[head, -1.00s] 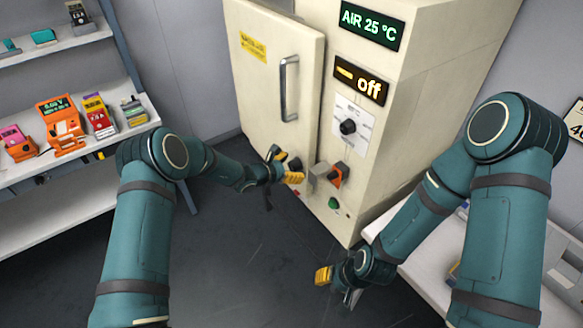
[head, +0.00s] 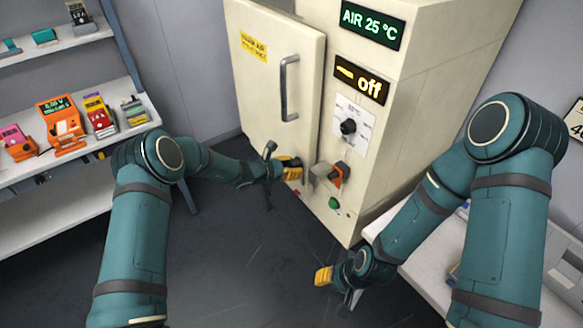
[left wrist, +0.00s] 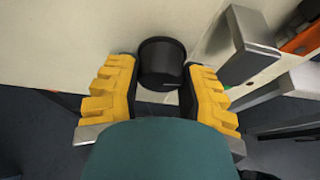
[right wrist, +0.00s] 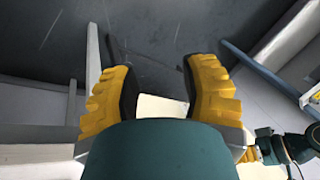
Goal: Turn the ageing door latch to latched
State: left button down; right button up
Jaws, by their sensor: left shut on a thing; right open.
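The cream ageing cabinet door (head: 262,92) stands at the front of the cabinet, with a vertical grey handle. A black round latch knob (left wrist: 162,62) is on the door's face near its lower right edge. My left gripper (head: 282,167) is shut on this knob, one yellow finger on each side of it in the left wrist view; in the head view it hides the knob. A grey bracket (head: 321,176) with an orange part (head: 341,176) sits just right of the knob. My right gripper (right wrist: 158,80) is open and empty, low over the floor in the head view (head: 330,277).
The cabinet side carries an "AIR 25 °C" display (head: 370,23), an "off" display (head: 360,82), a black dial (head: 348,127) and a green button (head: 334,203). A shelf (head: 75,133) with several devices stands left, a pale bench (head: 420,262) right. Floor between is clear.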

pick_arm(q)
jog(key=n+g+h, duration=0.1)
jog(key=n, duration=0.1)
jog(key=shift+n+g, duration=0.3)
jog(key=shift+f+n+g+h+b, duration=0.1)
jog(key=shift+n+g+h+b, duration=0.4)
jog(key=shift+n+h+b, duration=0.5)
jog(key=n+h+b, duration=0.1)
jog(key=n, duration=0.1)
jog(key=n+g+h+b, duration=0.1)
jog(key=n+b, duration=0.1)
jog(key=n, duration=0.1)
jog(key=shift+d+n, duration=0.1)
jog(key=shift+n, duration=0.2)
jog(key=shift+n+h+b, duration=0.3)
jog(key=shift+n+b, duration=0.35)
jog(key=shift+n, duration=0.05)
pick_arm(e)
notch_tip(320, 180, down, 6)
jog(key=s, duration=0.1)
jog(key=shift+s+a+f, duration=0.15)
jog(key=shift+s, duration=0.2)
pick_arm(q)
jog(key=shift+r, duration=0.2)
pick_arm(e)
jog(key=shift+f, duration=0.1)
pick_arm(q)
jog(key=shift+c, duration=2.2)
grip_release()
jog(key=shift+d, duration=0.1)
